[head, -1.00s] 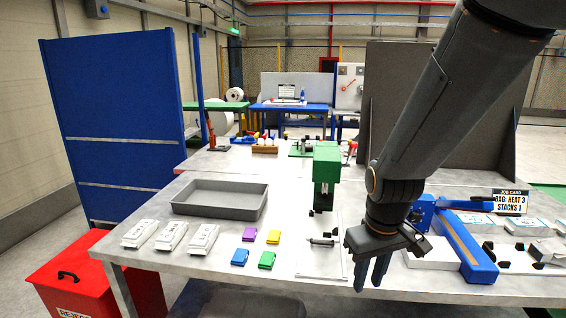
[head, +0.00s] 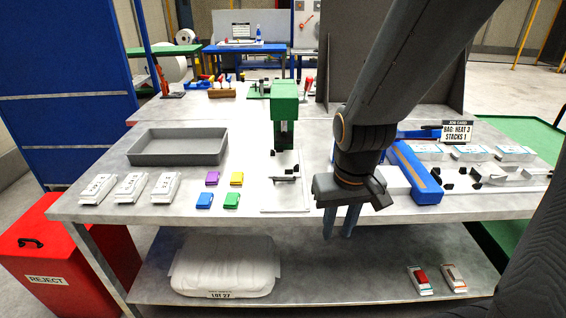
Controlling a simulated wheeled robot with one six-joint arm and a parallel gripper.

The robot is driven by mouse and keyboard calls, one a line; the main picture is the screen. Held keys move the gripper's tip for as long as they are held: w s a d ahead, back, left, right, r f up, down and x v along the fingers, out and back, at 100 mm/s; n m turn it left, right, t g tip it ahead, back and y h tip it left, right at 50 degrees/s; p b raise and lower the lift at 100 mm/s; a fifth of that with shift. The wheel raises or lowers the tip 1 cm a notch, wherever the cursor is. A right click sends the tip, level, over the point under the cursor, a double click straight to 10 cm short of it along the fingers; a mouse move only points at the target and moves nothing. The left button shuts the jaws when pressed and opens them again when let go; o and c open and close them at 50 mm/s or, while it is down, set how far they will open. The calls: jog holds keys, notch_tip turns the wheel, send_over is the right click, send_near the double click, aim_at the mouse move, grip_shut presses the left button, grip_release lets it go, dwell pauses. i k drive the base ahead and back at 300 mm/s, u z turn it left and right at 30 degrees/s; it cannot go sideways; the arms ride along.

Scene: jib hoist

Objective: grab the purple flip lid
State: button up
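The purple flip lid (head: 212,178) lies on the grey table, left of centre in the head view. It is the back left one of a small group of lids. A yellow lid (head: 237,178) is to its right, a blue lid (head: 204,200) is in front of it, and a green lid (head: 231,200) is at the front right. My gripper (head: 340,236) points down near the table's front edge, well to the right of the lids. Its two fingers show a narrow gap with nothing visible between them.
A green press (head: 284,103) stands behind the white plate (head: 286,196), between the lids and my gripper. A grey tray (head: 150,160) and white packs (head: 131,187) are left of the lids. A blue sealer (head: 415,172) is at right. A red reject bin (head: 60,255) stands front left.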

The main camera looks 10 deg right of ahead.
aim_at(213, 178)
jog(key=u, duration=0.4)
jog(key=k, duration=0.55)
jog(key=u, duration=1.2)
jog(key=i, duration=1.6)
jog(key=z, duration=0.55)
jog(key=i, duration=0.4)
jog(key=z, duration=0.35)
